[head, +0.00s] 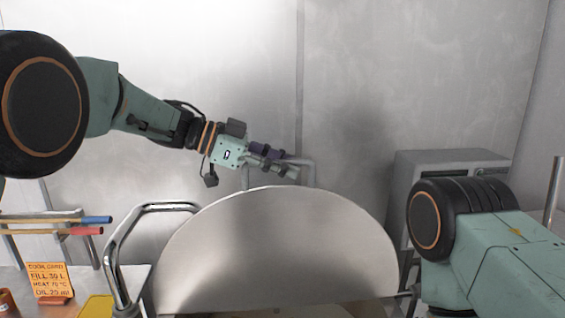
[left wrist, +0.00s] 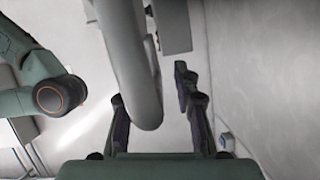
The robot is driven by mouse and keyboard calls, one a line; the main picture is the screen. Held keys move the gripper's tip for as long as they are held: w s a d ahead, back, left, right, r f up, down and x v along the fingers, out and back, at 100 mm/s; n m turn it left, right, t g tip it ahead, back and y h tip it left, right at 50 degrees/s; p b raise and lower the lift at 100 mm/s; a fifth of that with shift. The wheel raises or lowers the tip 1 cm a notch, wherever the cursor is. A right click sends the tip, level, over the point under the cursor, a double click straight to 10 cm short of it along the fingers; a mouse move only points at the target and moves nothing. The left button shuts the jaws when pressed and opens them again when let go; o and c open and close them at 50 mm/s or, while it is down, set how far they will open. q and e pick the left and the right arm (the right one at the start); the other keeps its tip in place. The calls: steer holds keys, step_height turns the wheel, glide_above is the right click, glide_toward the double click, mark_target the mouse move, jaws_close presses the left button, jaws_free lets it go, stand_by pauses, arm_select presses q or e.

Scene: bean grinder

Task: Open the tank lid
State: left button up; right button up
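The tank lid (head: 275,250) is a large shiny metal disc. My left gripper (head: 282,163) is at this handle, above the lid. In the left wrist view, the left gripper's fingers (left wrist: 158,120) are spread apart, with the grey handle tube (left wrist: 135,70) between them, nearer one finger. Firm contact is not clear. My right gripper is out of view; only its arm shows at the right.
A bent metal rail (head: 125,250) stands left of the lid. An orange note card (head: 50,283) and blue- and red-ended handles (head: 88,231) are at far left. A grey metal cabinet (head: 440,160) stands behind my right arm.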

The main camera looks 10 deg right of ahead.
arm_select(q)
steer(key=shift+o, duration=0.2)
steer(key=shift+w, duration=0.1)
steer(key=shift+s+a+r, duration=0.25)
steer(key=shift+a+r, duration=0.1)
steer(key=shift+a, duration=0.05)
steer(key=v, duration=1.1)
steer(key=shift+w+f, duration=0.1)
steer(key=shift+w, duration=0.15)
steer(key=shift+a, duration=0.1)
